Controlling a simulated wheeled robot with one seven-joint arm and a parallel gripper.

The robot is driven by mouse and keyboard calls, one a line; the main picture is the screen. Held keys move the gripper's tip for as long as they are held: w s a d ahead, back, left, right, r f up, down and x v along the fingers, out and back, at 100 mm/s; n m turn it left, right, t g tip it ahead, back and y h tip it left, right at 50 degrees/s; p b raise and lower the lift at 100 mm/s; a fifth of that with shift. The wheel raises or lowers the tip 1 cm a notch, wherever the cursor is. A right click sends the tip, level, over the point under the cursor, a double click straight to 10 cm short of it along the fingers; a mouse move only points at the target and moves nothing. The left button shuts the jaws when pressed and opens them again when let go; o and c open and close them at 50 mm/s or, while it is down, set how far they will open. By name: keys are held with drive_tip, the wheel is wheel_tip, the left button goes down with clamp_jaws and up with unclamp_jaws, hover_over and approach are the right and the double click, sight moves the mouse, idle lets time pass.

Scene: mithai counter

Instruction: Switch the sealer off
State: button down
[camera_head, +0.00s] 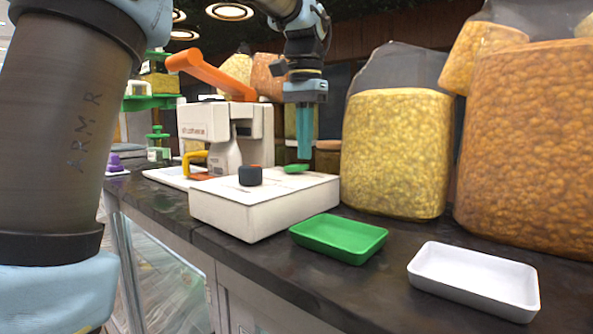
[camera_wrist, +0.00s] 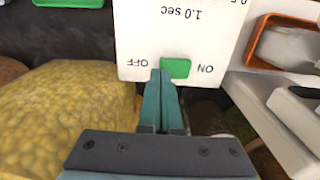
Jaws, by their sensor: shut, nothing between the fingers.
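The sealer's white box (camera_head: 262,210) stands on the dark counter with a black knob (camera_head: 250,175) on top. A small green switch (camera_head: 296,168) sits near its back edge. In the wrist view the white panel (camera_wrist: 185,35) reads upside down, with OFF left of the green switch (camera_wrist: 176,68), ON right of it and "1.0 sec" above. The switch lies slightly nearer ON. My gripper (camera_head: 304,158) points down, shut and empty, with its tips close to the switch. In the wrist view its tips (camera_wrist: 161,72) are on the switch's OFF side; I cannot tell whether they touch it.
A white machine (camera_head: 225,120) with an orange lever (camera_head: 210,75) stands behind the box. Big bags of yellow (camera_head: 395,150) and orange snacks (camera_head: 530,140) stand close at the right. A green tray (camera_head: 340,255) and a white tray (camera_head: 475,295) lie in front.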

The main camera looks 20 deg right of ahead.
drive_tip(key=shift+f+b, duration=0.45)
drive_tip(key=shift+f, duration=0.3)
idle(0.3)
wheel_tip(320, 180, up, 7)
drive_tip(key=p, duration=0.7)
idle(0.6)
